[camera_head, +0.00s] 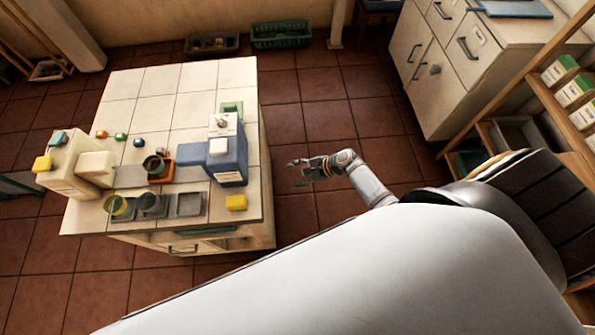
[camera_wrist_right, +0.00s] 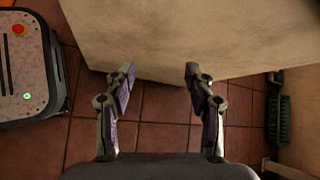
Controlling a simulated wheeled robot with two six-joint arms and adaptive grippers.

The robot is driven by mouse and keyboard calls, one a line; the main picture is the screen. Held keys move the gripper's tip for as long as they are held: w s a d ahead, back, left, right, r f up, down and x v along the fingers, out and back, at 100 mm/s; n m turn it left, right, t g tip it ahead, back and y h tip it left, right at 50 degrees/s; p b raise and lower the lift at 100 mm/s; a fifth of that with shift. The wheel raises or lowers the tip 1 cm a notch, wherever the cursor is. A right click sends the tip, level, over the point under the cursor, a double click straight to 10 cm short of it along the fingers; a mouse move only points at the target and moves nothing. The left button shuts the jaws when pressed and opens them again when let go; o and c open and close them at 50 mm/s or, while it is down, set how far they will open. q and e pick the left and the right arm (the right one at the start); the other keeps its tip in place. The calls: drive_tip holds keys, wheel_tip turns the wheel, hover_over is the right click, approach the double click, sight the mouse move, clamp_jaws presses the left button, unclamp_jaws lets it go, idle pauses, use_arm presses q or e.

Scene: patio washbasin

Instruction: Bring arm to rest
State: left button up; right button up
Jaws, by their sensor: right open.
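My right gripper (camera_head: 302,172) is open and empty in the head view. It hangs over the tiled floor just right of the tiled counter (camera_head: 185,100), apart from it. In the right wrist view the two fingers of this gripper (camera_wrist_right: 158,85) are spread wide with nothing between them. The counter's pale side wall (camera_wrist_right: 190,35) fills the top of that view, beyond the fingertips. My left gripper does not show in either view.
The counter carries a blue-and-white container (camera_head: 228,160), a cream container (camera_head: 72,168), several cups and a yellow sponge (camera_head: 236,202). A cream drawer cabinet (camera_head: 445,65) and a wooden shelf (camera_head: 545,95) stand at right. Red floor between is clear.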

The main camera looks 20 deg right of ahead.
drive_tip(key=shift+s+d+f, duration=0.1)
drive_tip(key=shift+s+f, duration=0.05)
drive_tip(key=shift+f, duration=0.15)
idle(0.4)
drive_tip(key=s+d+f+n+g+h, duration=0.2)
drive_tip(key=s+d+f+n+h, duration=0.15)
drive_tip(key=s+f, duration=0.5)
drive_tip(key=s+d+f+n+g+h, duration=0.1)
drive_tip(key=s+d+f+n+h, duration=0.3)
drive_tip(key=s+f, duration=0.45)
drive_tip(key=s+d+f+n, duration=0.1)
drive_tip(key=s+f+n, duration=0.1)
drive_tip(key=s+n, duration=0.3)
drive_tip(key=s+d+f+n+g+h, duration=0.1)
drive_tip(key=s+d+f+n, duration=0.1)
drive_tip(key=s+n, duration=0.4)
drive_tip(key=s, duration=0.5)
